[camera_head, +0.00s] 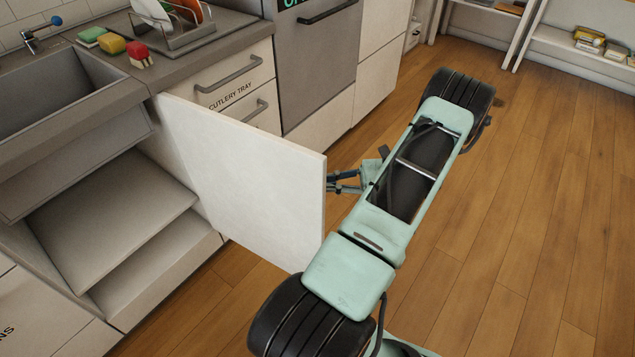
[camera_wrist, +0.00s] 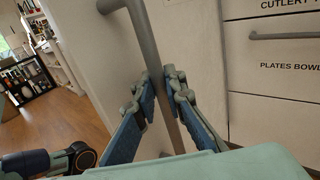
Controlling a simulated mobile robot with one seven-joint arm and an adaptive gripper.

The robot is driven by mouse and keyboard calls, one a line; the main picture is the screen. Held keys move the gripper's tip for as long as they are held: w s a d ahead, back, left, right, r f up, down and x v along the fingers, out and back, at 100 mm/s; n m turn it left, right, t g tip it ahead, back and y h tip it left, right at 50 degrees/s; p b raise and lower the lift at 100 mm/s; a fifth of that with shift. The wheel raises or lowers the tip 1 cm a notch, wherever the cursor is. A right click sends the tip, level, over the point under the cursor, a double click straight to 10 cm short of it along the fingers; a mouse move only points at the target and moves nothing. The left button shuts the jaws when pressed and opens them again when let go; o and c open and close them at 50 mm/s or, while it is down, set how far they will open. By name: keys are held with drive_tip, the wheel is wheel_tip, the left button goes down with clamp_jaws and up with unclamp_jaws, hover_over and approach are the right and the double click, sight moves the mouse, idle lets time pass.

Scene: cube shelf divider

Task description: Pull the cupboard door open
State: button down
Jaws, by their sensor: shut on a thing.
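The cupboard door (camera_head: 243,178) under the sink stands swung wide open, sticking out from the counter into the room. In the head view its inner white face shows, and its handle is hidden behind it. The open cupboard (camera_head: 115,215) shows an inner shelf. My gripper (camera_head: 345,182) is at the far side of the door, near its free edge, partly hidden by it. In the wrist view the grey bar handle (camera_wrist: 148,45) runs down between the blue-padded fingers of my gripper (camera_wrist: 163,105), which are shut on it.
A drawer marked "CUTLERY TRAY" (camera_head: 232,85) and another below it lie behind the door. The sink (camera_head: 60,95), sponges (camera_head: 112,45) and a dish rack (camera_head: 172,22) are on the counter. Wooden floor (camera_head: 540,180) is clear to the right; shelves (camera_head: 580,45) stand at the back.

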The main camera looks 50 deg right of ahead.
drive_tip(key=c, duration=2)
unclamp_jaws()
drive_tip(key=shift+w, duration=0.1)
drive_tip(key=v, duration=1.2)
